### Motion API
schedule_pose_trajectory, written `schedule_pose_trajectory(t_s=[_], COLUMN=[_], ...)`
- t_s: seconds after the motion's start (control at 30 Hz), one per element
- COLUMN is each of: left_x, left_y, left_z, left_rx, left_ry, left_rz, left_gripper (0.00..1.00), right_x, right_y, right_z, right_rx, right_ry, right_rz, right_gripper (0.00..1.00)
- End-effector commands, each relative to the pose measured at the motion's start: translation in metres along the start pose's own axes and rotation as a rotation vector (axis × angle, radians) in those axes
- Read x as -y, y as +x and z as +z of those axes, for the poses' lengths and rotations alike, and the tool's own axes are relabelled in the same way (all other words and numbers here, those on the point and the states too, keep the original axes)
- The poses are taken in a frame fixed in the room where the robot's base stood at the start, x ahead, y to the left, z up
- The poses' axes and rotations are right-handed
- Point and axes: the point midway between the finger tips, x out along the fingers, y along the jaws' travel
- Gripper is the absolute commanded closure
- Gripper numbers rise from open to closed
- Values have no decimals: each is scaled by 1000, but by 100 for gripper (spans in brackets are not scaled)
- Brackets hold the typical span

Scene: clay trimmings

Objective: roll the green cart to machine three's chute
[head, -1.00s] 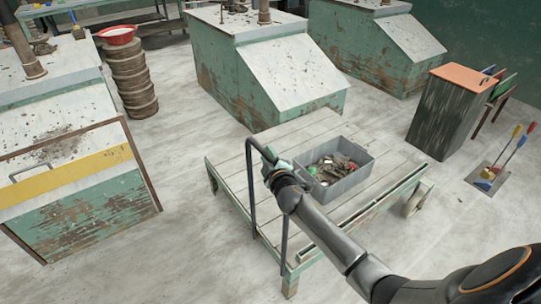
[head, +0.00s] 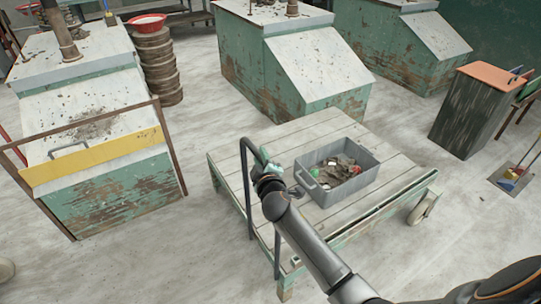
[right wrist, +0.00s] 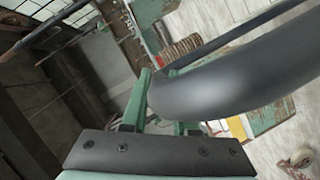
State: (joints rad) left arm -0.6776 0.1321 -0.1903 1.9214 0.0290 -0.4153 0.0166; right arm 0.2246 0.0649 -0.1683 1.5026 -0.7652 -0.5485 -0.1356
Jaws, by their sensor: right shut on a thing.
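The green cart (head: 232,181) is a low flatbed with pale worn planks, a green frame, a dark upright handle (head: 246,205) and a wheel at its right. My right gripper (head: 268,174) is shut on the handle's top bar, which also fills much of the right wrist view (right wrist: 215,80). A grey bin (head: 350,182) of scraps stands on the planks. Three worn green machines with sloping pale tops show: left (head: 120,205), middle (head: 245,75) and back right (head: 390,65). I see no numbers on them, so I cannot tell which is machine three. My left gripper is out of view.
A yellow guard bar (head: 90,160) in a brown frame stands before the left machine. A stack of round brown things (head: 158,70) bears a red-rimmed bowl (head: 147,21). A dark cabinet (head: 465,110) and a dustpan (head: 505,180) are at right. Floor around the cart is clear.

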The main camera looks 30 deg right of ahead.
Motion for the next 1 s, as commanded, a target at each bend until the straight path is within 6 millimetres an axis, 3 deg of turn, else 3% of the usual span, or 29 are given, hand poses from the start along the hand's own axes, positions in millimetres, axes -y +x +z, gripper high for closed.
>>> schedule_pose_trajectory(t_s=[0.03, 0.2, 0.73, 0.77, 1.0], left_x=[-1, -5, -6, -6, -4], left_y=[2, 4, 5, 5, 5], left_z=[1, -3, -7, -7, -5], left_rx=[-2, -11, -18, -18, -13], left_ry=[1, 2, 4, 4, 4], left_rz=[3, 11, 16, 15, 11], left_gripper=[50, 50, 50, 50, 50], right_x=[10, 17, 18, 18, 17], right_y=[-3, -8, -9, -9, -9], right_z=[-6, -18, -21, -21, -22], right_rx=[-5, -4, 4, 4, 1], right_ry=[4, 2, -3, -3, -2], right_rz=[-9, -8, -2, -2, -1], right_gripper=[100, 100, 100, 72, 45])
